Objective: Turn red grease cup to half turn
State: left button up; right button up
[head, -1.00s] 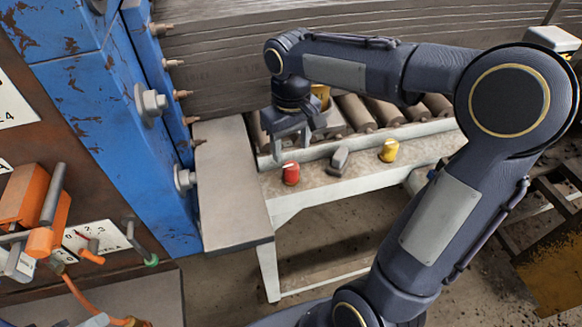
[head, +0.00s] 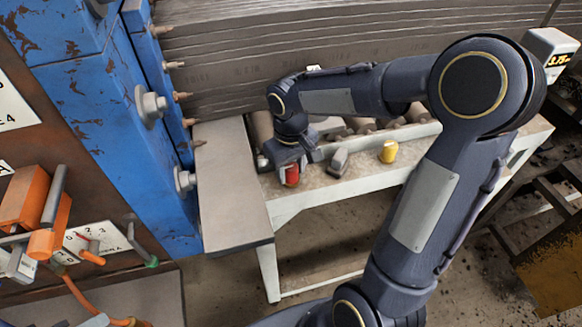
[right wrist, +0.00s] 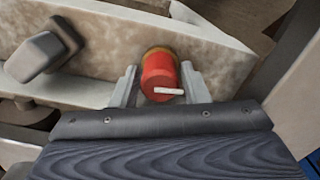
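The red grease cup (head: 291,175) sits at the left end of the pale bench rail. In the right wrist view the cup (right wrist: 158,72) shows a white pointer line on its front, lying nearly level and pointing right. My right gripper (head: 288,163) is down at the cup, partly covering it in the head view. In the right wrist view its fingers (right wrist: 160,88) stand apart on either side of the cup, with a small gap visible on the left side. The gripper looks open around the cup. My left gripper is not in view.
A grey knob (head: 338,162) stands close right of the red cup, and a yellow cup (head: 389,151) farther right. A flat grey ledge (head: 232,185) and a blue machine frame (head: 100,110) lie to the left. Rollers run behind the rail.

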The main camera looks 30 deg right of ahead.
aim_at(291, 166)
jog(key=c, duration=0.6)
jog(key=shift+m+b, duration=0.3)
jog(key=shift+m, duration=0.5)
jog(key=shift+c, duration=0.2)
jog(key=o, duration=1)
notch_tip(291, 166, up, 8)
jog(key=shift+f, duration=0.1)
